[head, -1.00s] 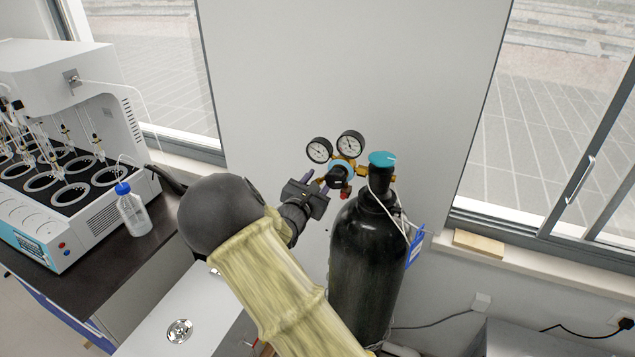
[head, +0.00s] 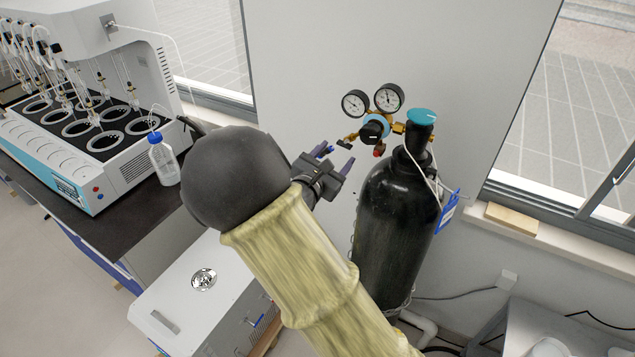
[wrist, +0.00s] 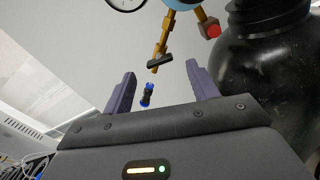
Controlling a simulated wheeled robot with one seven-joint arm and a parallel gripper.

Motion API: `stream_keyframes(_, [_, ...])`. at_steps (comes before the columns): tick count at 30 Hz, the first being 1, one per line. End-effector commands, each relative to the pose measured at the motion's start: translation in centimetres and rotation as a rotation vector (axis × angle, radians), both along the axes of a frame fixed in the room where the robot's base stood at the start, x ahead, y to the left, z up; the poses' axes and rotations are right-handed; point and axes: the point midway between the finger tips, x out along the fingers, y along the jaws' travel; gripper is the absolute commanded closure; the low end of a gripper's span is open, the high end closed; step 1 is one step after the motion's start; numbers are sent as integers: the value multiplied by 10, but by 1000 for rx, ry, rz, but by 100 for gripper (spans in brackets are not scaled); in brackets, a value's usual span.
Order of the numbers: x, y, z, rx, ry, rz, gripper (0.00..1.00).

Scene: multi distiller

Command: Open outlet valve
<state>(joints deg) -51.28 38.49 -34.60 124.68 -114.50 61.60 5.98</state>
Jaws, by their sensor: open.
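The regulator (head: 374,128) sits on the black gas cylinder (head: 395,215), with two round gauges above it. The outlet valve is a small black lever (head: 344,144) on a brass outlet at the regulator's left side. In the wrist view the black lever (wrist: 160,61) lies across the brass stem, seen between and just beyond my fingertips. A small blue-and-black fitting (wrist: 147,95) shows below it, between the fingers. My gripper (head: 336,157) is open, with its purple fingers apart to the lower left of the lever. It also shows in the wrist view (wrist: 161,75). I see no contact with the lever.
A teal cap (head: 422,117) tops the cylinder valve, and a red knob (head: 379,150) sits under the regulator. The cylinder's shoulder is close to my right finger in the wrist view. A white distiller (head: 90,110) and a bottle (head: 163,160) stand on the left bench.

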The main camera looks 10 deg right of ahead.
Motion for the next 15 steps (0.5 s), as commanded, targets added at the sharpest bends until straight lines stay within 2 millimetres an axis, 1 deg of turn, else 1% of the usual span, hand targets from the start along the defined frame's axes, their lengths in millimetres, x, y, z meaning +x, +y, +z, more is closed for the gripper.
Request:
stream_keyframes(1, [-9,8,-3,3,-1,4,41])
stream_keyframes(9, [-51,38,-2,2,0,3,41])
stream_keyframes(12, [-61,45,-1,2,-1,2,41])
stream_keyframes(15, [-66,48,-1,0,0,0,41])
